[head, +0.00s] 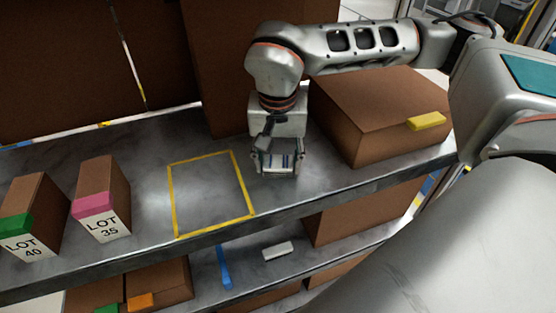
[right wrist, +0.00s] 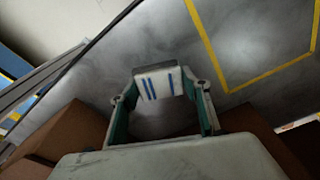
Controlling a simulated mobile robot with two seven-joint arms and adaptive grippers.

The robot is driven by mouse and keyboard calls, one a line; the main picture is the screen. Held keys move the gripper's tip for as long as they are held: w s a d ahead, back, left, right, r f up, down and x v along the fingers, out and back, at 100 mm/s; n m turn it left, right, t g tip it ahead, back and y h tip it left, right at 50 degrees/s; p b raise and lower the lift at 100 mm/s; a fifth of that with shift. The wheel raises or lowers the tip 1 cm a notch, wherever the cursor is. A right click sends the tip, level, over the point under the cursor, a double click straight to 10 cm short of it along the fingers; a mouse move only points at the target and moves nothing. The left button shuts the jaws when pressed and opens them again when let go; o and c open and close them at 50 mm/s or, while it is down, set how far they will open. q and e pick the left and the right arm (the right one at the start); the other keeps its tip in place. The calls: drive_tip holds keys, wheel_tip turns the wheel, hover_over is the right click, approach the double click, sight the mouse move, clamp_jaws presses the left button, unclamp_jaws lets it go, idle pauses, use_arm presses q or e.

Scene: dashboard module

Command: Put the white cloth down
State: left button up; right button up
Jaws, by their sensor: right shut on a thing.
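The white cloth (head: 277,161) is a small folded piece with blue stripes. My right gripper (head: 280,167) is shut on it, pointing down over the metal shelf, just right of a yellow taped rectangle (head: 173,203). In the right wrist view the cloth (right wrist: 152,83) sits between the fingertips of the gripper (right wrist: 163,101). The taped rectangle (right wrist: 207,47) lies at the upper right there, and no cloth is inside it. The cloth is low over the shelf; I cannot tell whether it touches. My left gripper is not in view.
Boxes marked LOT 40 (head: 36,208) and LOT 35 (head: 107,196) stand left on the upper shelf (head: 150,150). A big cardboard box (head: 370,118) with a yellow block (head: 426,121) is close right of the gripper. The lower shelf holds a white block (head: 277,250).

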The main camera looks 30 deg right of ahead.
sight(278, 168)
drive_tip(key=shift+f, duration=0.15)
drive_tip(key=o, duration=1.1)
wheel_tip(278, 168, up, 12)
drive_tip(key=s, duration=0.1)
drive_tip(key=shift+a+r, duration=0.2)
drive_tip(key=shift+a, duration=0.25)
drive_tip(key=shift+s, duration=0.1)
